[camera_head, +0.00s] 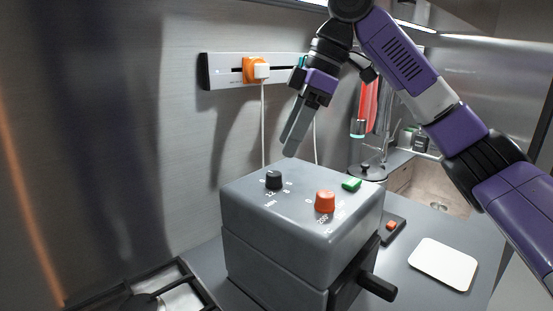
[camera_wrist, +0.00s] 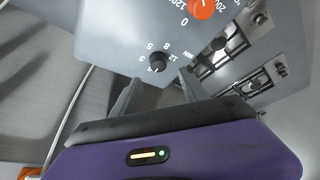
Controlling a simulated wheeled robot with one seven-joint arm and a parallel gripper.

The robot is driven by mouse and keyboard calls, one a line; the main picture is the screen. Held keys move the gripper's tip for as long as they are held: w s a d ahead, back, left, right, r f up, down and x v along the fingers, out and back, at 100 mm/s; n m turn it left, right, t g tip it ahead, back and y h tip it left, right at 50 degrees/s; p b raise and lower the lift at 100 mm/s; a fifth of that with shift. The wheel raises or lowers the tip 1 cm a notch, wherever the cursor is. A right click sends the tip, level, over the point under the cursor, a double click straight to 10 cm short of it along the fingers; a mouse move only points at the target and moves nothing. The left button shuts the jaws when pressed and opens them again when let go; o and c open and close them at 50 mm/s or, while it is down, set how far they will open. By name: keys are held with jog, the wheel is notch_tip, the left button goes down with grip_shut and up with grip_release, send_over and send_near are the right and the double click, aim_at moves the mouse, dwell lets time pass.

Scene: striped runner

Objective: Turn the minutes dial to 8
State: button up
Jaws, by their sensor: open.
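The minutes dial (camera_head: 274,180) is a black knob on the top left of a grey box-shaped appliance (camera_head: 262,257). In the wrist view the dial (camera_wrist: 158,62) has white figures around it, 3, 5, 8 and 12, with MIN beside them. I cannot clearly read where its pointer stands. My gripper (camera_head: 290,145) points down above the back of the appliance, clear of the dial. In the wrist view my gripper (camera_wrist: 160,78) is open and empty, with the dial just beyond the fingertips, between them in the picture.
An orange-red temperature dial (camera_head: 325,201) and a green switch (camera_head: 352,184) share the appliance's top. A black handle (camera_head: 377,286) sticks out in front. A wall power strip (camera_head: 225,71) with an orange plug (camera_head: 251,69) and hanging white cord is behind. A white board (camera_head: 443,262) lies right.

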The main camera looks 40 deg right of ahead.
aim_at(275, 173)
jog(key=shift+x, duration=3.65)
jog(key=shift+d, duration=0.15)
grip_shut()
